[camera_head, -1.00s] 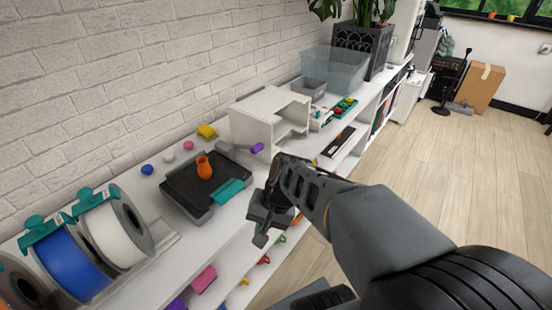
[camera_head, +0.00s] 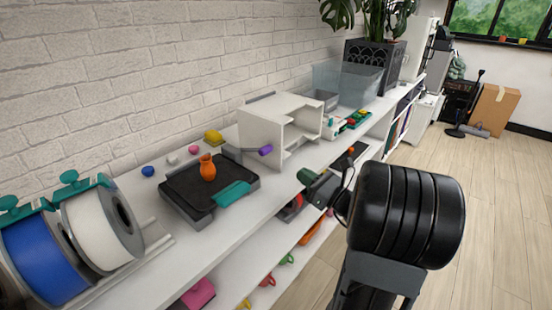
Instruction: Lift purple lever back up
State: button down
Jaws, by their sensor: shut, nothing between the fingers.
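The purple lever grip (camera_head: 265,150) sits at the end of a thin grey rod. The rod lies nearly level, low across the front of the white box-shaped housing (camera_head: 262,122), by the back of the black print bed. My gripper (camera_head: 309,179) is small and partly hidden behind my own wrist. It is at the front edge of the shelf, to the right of and nearer than the purple grip, with a gap between them. It appears shut and empty.
An orange vase (camera_head: 208,167) stands on the black bed (camera_head: 180,190), which has a teal handle (camera_head: 231,195). Filament spools (camera_head: 92,232) stand at left. A clear bin (camera_head: 352,82) stands behind the housing.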

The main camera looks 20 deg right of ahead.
aim_at(269, 152)
jog(key=b+x, duration=0.1)
jog(key=x, duration=1)
